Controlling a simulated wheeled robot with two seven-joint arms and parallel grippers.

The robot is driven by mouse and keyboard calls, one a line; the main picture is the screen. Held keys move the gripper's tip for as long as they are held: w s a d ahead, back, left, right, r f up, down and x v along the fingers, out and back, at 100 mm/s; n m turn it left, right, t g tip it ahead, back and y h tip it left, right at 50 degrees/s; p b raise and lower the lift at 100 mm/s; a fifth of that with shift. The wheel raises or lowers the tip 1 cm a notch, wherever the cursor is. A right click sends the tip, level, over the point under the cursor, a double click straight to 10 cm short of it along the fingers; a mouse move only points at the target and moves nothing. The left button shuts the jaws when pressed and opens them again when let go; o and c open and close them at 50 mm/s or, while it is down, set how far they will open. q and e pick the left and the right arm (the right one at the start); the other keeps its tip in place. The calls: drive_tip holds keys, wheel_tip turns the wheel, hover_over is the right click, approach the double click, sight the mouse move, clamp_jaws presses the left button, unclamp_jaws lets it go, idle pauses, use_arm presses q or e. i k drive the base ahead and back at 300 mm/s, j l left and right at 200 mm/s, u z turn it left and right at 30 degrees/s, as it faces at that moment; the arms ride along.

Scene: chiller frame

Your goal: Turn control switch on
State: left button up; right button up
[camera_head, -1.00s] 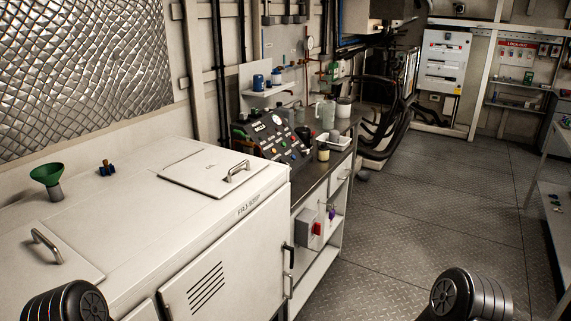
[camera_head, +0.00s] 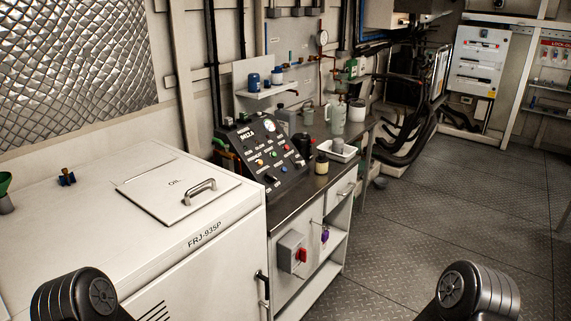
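A sloped black control panel (camera_head: 264,158) stands on the workbench, with a gauge and several coloured buttons and knobs. A grey box (camera_head: 287,252) with a red rotary switch (camera_head: 301,255) is on the front of the bench cabinet below. I cannot tell which of these is the control switch, and the positions of the knobs are too small to read. Neither of my grippers is in view; only black rounded links of my arms show at the lower left and lower right.
The dark bench top (camera_head: 292,196) holds bottles, a jug (camera_head: 337,118) and a white tray (camera_head: 340,152). The metal floor (camera_head: 430,215) at the right is clear.

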sight(269, 178)
drive_tip(key=i+l, duration=0.25)
drive_tip(key=l, duration=0.15)
drive_tip(key=i+l+u, duration=0.1)
drive_tip(key=l, duration=0.3)
drive_tip(key=i+l+u, duration=0.1)
drive_tip(key=i+l, duration=0.45)
drive_tip(key=l, duration=0.3)
drive_tip(key=i+l+u, duration=0.1)
drive_tip(key=l, duration=0.35)
drive_tip(key=i+l, duration=0.3)
drive_tip(key=l, duration=0.15)
drive_tip(key=i+l+u, duration=0.1)
drive_tip(key=l, duration=0.35)
drive_tip(key=i+l, duration=0.25)
drive_tip(key=l, duration=0.2)
drive_tip(key=u, duration=0.05)
